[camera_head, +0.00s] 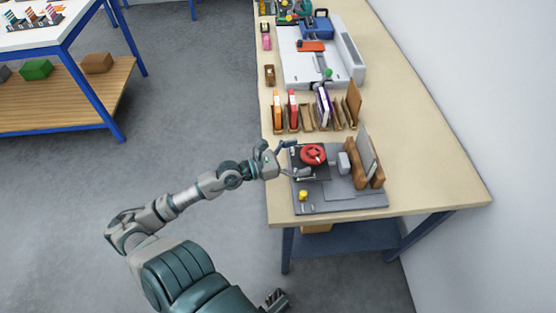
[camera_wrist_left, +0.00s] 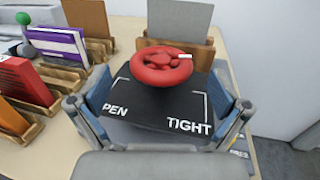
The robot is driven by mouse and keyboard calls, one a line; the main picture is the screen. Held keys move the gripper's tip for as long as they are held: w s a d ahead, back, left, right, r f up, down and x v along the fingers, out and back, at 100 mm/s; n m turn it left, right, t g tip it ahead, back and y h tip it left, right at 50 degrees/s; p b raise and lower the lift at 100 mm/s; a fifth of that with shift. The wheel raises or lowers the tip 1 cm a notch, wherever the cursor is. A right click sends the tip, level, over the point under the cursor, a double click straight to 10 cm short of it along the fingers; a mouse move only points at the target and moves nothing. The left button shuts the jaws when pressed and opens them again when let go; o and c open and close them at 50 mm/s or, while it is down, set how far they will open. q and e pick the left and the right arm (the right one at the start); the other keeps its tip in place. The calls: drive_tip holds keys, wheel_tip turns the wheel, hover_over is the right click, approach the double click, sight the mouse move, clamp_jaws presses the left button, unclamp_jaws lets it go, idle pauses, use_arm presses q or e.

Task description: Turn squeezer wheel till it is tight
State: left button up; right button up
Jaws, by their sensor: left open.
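The squeezer wheel (camera_head: 313,155) is red and round, above a black plate on a grey base (camera_head: 340,203). In the left wrist view the wheel (camera_wrist_left: 161,67) has a white mark on its right side. The black plate (camera_wrist_left: 150,103) reads "PEN", its first letter hidden, at left and "TIGHT" at right. My left gripper (camera_head: 298,160) is open at the wheel's left side; its fingers (camera_wrist_left: 160,103) spread either side of the plate, with the wheel ahead between them. I cannot tell if they touch it. My right gripper (camera_head: 276,298) shows partly at the bottom edge, its opening unclear.
On the squeezer, a grey panel (camera_head: 366,153) stands between wooden blocks; a yellow knob (camera_head: 303,195) sits at the front left. Behind are books in wooden holders (camera_head: 307,118) and a grey tray (camera_head: 292,68) with tools. The tabletop right of the squeezer (camera_head: 430,180) is clear.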

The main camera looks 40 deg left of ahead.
use_arm(q)
drive_tip(key=v, duration=0.8)
drive_tip(key=shift+a, duration=0.1)
